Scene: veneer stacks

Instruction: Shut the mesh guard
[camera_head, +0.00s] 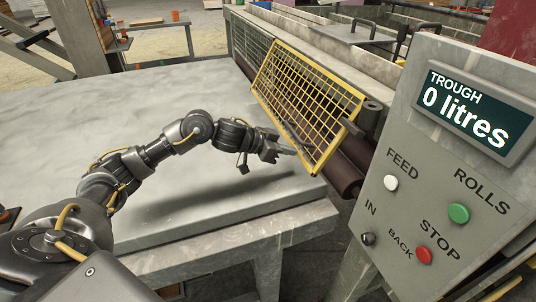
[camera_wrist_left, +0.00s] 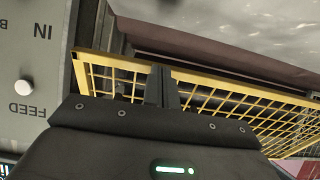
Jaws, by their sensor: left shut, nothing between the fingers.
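The mesh guard (camera_head: 310,100) is a yellow frame with wire mesh. It stands tilted in front of the dark rollers (camera_head: 345,175), which show beside and below it. My left gripper (camera_head: 292,152) is shut and empty, at the guard's lower near side. In the left wrist view the shut fingers (camera_wrist_left: 160,86) overlap the yellow mesh (camera_wrist_left: 215,103); I cannot tell whether they touch it. My right gripper is not in view.
A control panel (camera_head: 400,148) with a "TROUGH 0 litres" display (camera_head: 465,110) and several buttons stands at the right. A wide grey table (camera_head: 150,120) lies under my left arm, mostly clear. A long trough machine (camera_head: 310,40) runs behind the guard.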

